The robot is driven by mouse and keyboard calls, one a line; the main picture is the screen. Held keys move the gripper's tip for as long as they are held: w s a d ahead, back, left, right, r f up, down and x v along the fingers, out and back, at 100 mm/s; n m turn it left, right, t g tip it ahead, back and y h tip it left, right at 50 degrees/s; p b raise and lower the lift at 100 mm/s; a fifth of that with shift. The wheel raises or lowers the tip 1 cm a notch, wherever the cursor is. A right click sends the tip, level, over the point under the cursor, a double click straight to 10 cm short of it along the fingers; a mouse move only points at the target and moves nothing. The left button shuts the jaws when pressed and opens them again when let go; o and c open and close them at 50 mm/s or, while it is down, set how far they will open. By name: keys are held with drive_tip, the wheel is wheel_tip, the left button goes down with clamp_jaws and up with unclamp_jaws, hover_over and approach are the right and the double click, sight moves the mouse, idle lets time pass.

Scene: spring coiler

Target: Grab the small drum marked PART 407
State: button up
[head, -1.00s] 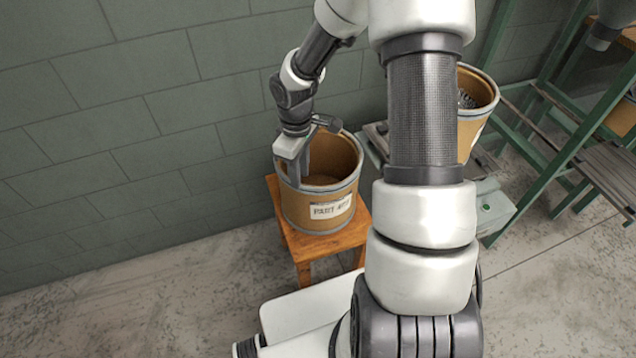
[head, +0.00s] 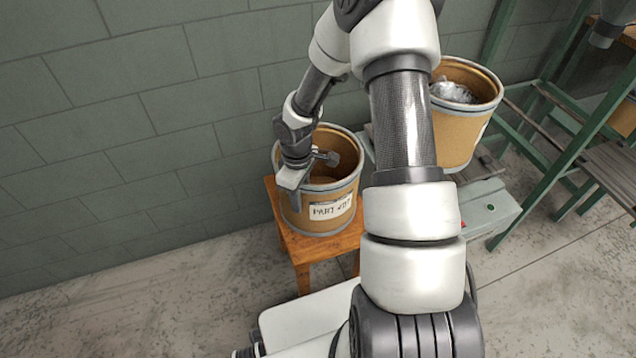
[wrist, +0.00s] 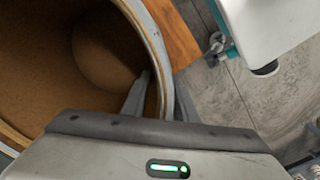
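The small drum (head: 318,218) is a tan cylinder with grey rims and a white label that appears to read PART 407. It stands upright and open-topped on an orange wooden stool (head: 318,246). In the wrist view, my gripper (wrist: 160,95) is open, with one finger inside the drum and the other outside. The drum's grey rim (wrist: 157,50) passes between them. A gap shows between the inner finger and the wall. The fingertips' lower ends are hard to see.
A second tan drum (head: 455,130) holding greyish, shiny material stands behind my arm on the right. A grey-green machine body (head: 490,212) is below it. Green metal framing (head: 540,185) stands at the right. A block wall (head: 120,120) is close behind the stool. Floor at the left is clear.

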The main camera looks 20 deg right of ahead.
drive_tip(key=shift+r, duration=0.1)
clamp_jaws()
idle(1.2)
